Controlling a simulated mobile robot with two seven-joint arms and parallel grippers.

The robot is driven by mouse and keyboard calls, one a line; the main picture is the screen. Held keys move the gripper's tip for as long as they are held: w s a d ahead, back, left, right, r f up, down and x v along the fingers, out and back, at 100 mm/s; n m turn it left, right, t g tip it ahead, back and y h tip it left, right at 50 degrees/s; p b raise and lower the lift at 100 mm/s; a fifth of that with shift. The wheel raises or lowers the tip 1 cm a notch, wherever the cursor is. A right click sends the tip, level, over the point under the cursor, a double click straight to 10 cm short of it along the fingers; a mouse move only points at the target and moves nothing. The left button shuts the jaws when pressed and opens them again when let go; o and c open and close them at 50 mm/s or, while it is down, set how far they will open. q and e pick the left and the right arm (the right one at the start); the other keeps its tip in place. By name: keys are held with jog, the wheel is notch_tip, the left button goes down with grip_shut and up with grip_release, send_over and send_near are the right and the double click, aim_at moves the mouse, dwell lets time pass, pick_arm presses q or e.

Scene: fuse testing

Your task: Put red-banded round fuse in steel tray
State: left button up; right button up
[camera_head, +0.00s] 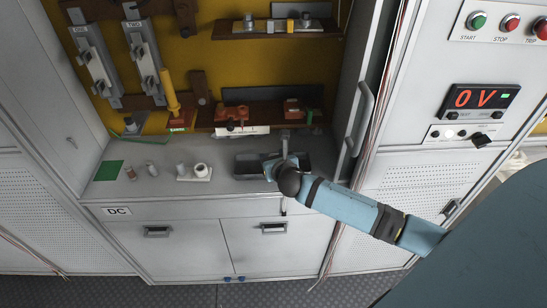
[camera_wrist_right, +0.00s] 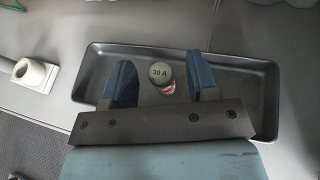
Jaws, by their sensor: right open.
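The red-banded round fuse (camera_wrist_right: 165,77) shows in the right wrist view with its pale end cap, marked 30 A, facing the camera. It appears upright inside the dark grey steel tray (camera_wrist_right: 240,87); a red band shows below the cap. My right gripper (camera_wrist_right: 160,60) is open, with one blue finger on each side of the fuse and gaps between. In the head view, my right gripper (camera_head: 284,163) is low over the tray (camera_head: 247,172) on the counter, and the fuse is hidden there. My left gripper is not in view.
Left of the tray on the counter are a white fuse holder (camera_head: 200,170), small cylinders (camera_head: 131,174) and a green square (camera_head: 108,171). Brown shelves (camera_head: 262,118) with parts hang behind. A cabinet door with a handle (camera_head: 365,105) stands close on the right.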

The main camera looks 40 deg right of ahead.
jog(key=shift+s, duration=0.1)
jog(key=v, duration=1.3)
jog(key=shift+s, duration=0.3)
jog(key=shift+a+r, duration=0.1)
jog(key=shift+a, duration=0.05)
